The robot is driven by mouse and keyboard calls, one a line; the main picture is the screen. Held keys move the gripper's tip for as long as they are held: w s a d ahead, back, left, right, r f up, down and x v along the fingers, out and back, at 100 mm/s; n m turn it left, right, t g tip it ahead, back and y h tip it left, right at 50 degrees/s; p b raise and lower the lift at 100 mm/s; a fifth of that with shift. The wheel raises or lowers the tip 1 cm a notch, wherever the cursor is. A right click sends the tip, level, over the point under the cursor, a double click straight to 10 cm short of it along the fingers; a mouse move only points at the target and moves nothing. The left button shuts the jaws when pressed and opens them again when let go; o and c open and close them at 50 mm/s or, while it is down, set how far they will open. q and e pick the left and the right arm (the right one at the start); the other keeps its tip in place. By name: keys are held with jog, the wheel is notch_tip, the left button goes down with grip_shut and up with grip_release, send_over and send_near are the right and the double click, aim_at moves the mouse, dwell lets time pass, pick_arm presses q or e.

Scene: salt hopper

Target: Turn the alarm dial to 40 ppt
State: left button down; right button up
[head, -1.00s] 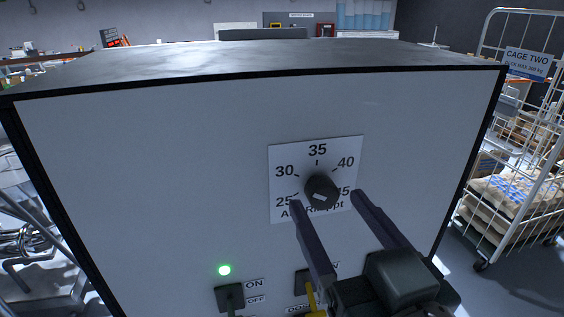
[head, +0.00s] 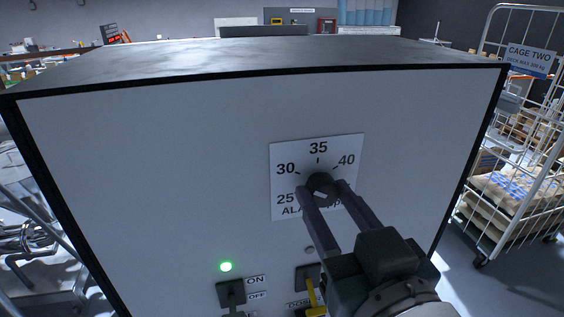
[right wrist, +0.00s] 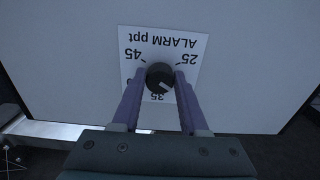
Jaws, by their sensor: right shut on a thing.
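The alarm dial (head: 321,188) is a round black knob with a short white mark, on a white scale plate (head: 278,150) marked 25 to 45. In the head view the 45 is hidden behind my right finger. The mark lies slanted and appears to point towards the 30 side, with 30 at upper left. My right gripper (head: 323,186) is shut on the dial, one finger on each side. The right wrist view shows the dial (right wrist: 160,75) upside down between the two fingertips (right wrist: 159,78). My left gripper is not in view.
The plate is on a large pale cabinet (head: 130,170) with a dark metal top. Below are a green lamp (head: 226,267), an ON/OFF switch (head: 231,293) and a yellow-handled switch (head: 315,290) close to my right arm. A wire cage trolley (head: 520,150) with sacks stands at right.

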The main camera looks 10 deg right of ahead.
grip_shut()
jog(key=shift+m, duration=0.3)
jog(key=m, duration=1)
jog(key=shift+m, duration=0.3)
jog(key=m+b, duration=0.1)
jog(key=m, duration=0.5)
jog(key=shift+a+m, duration=0.1)
jog(key=shift+m, duration=0.2)
jog(key=m, duration=0.3)
jog(key=shift+r+m+b, duration=0.1)
jog(key=shift+m+b, duration=0.2)
jog(key=shift+m, duration=1.3)
